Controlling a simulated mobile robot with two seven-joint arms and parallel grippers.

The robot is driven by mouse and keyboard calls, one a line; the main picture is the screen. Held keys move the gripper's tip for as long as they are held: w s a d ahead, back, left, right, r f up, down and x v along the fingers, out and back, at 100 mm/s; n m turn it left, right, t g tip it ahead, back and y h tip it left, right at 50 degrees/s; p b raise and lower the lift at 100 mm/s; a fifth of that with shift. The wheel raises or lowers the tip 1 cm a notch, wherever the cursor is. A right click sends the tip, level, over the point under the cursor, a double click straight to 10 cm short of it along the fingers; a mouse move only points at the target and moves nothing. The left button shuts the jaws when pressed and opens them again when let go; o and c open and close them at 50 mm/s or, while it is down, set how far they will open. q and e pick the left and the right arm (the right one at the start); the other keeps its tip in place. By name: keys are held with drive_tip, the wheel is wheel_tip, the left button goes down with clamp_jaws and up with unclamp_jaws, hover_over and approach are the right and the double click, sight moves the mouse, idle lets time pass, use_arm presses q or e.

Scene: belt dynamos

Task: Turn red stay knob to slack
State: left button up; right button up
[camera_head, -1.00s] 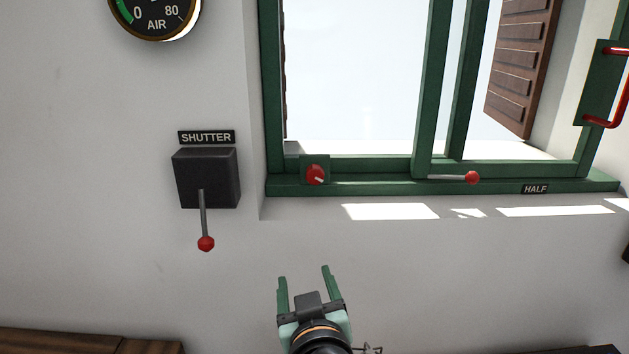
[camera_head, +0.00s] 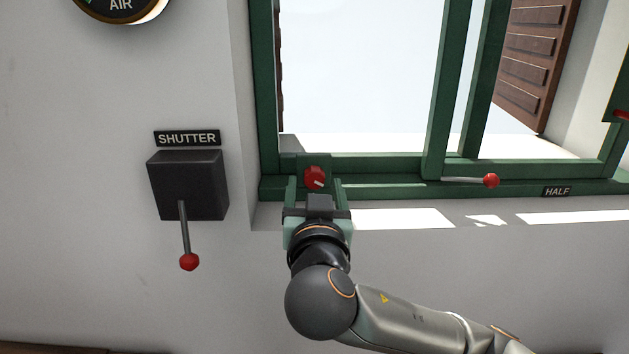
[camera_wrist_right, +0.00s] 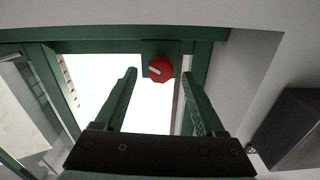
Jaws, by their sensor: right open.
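The red stay knob (camera_head: 314,177) sits on a small green plate at the lower left of the green window frame. It is faceted and has a white pointer mark directed to its lower right in the head view. My right gripper (camera_head: 313,181) is open, with its two green fingers on either side of the knob's lower part in the head view. In the right wrist view the knob (camera_wrist_right: 160,69) shows beyond and between the open fingertips (camera_wrist_right: 160,72). Contact between fingers and knob cannot be seen. My left gripper is not in view.
A black shutter box (camera_head: 188,185) with a red-tipped lever (camera_head: 188,261) is on the wall to the left. A red-ended rod (camera_head: 490,181) lies along the sill to the right, near a HALF label (camera_head: 557,191). The wall below is clear.

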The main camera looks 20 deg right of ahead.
sight(314, 178)
drive_tip(key=shift+x, duration=1.3)
clamp_jaws()
